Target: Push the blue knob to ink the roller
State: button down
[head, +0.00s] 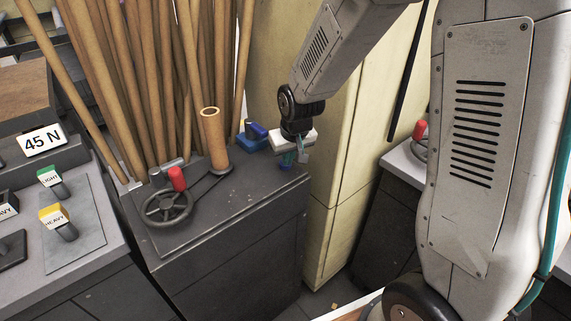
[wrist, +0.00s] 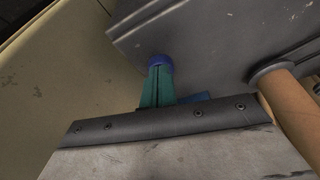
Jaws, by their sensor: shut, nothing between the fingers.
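My gripper (head: 287,163) points down at the back right corner of a dark grey cabinet (head: 230,215), its teal fingers shut with nothing between them. In the wrist view the fingertips (wrist: 161,70) overlap a round blue knob (wrist: 158,60) at the cabinet's edge. I cannot tell whether they touch it or stop just short. In the head view the knob is hidden by the gripper. A dark blue cylinder (head: 256,131), possibly the roller, sits with a lighter blue block (head: 246,143) just left of the gripper. A blue patch (wrist: 197,97) shows behind the gripper body in the wrist view.
An upright tan tube (head: 214,138) stands left of the gripper, also visible in the wrist view (wrist: 292,108). A handwheel (head: 167,207) and red knob (head: 178,179) are further left. Wooden poles (head: 150,70) lean behind. A cream cabinet (head: 335,150) stands close on the right.

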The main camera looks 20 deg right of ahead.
jog(key=shift+f, duration=0.3)
jog(key=shift+r, duration=3.05)
notch_tip(320, 180, up, 8)
jog(key=f, duration=0.1)
send_over(288, 170)
jog(key=s, duration=0.2)
jog(key=s+d+r+g, duration=0.1)
jog(key=s+r, duration=0.2)
jog(key=s, duration=1)
jog(key=s+d+r+g, duration=0.1)
jog(key=s+d+r, duration=0.1)
jog(key=s, duration=1.2)
jog(key=shift+s+r+m, duration=0.3)
jog(key=shift+r, duration=0.35)
